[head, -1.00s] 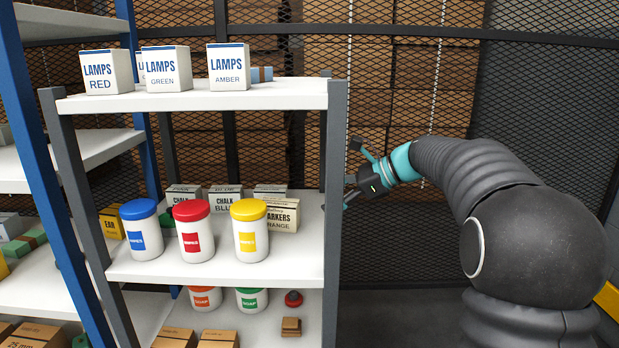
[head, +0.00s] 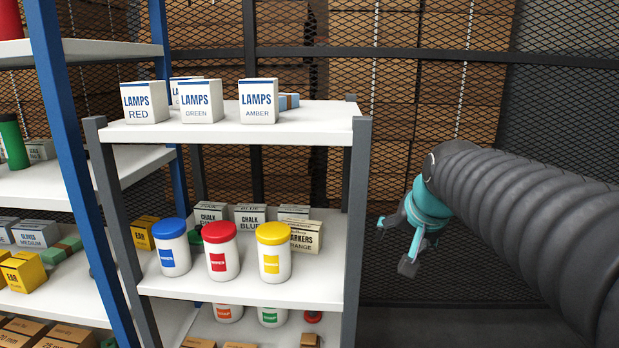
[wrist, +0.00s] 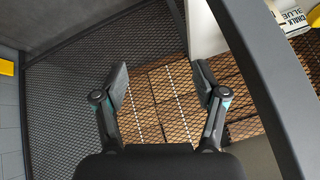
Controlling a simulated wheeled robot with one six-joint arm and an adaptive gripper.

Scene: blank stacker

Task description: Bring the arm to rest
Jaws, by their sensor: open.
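My gripper (head: 394,246) hangs at the end of my dark ribbed arm, to the right of the white shelf unit (head: 330,291) and apart from it. Its teal wrist shows above it, and its fingers point down and to the left. In the wrist view my gripper (wrist: 160,82) has its two fingers spread, with nothing between them. Behind the fingers are the mesh wall and brown boxes. A dark shelf post (wrist: 262,85) runs close by on the right of the wrist view.
White lamps boxes (head: 259,102) stand on the top shelf. Jars with blue, red (head: 221,250) and yellow lids stand on the middle shelf, with chalk and markers boxes behind. A blue-posted rack (head: 78,185) is at left. Mesh fencing (head: 420,120) closes the back.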

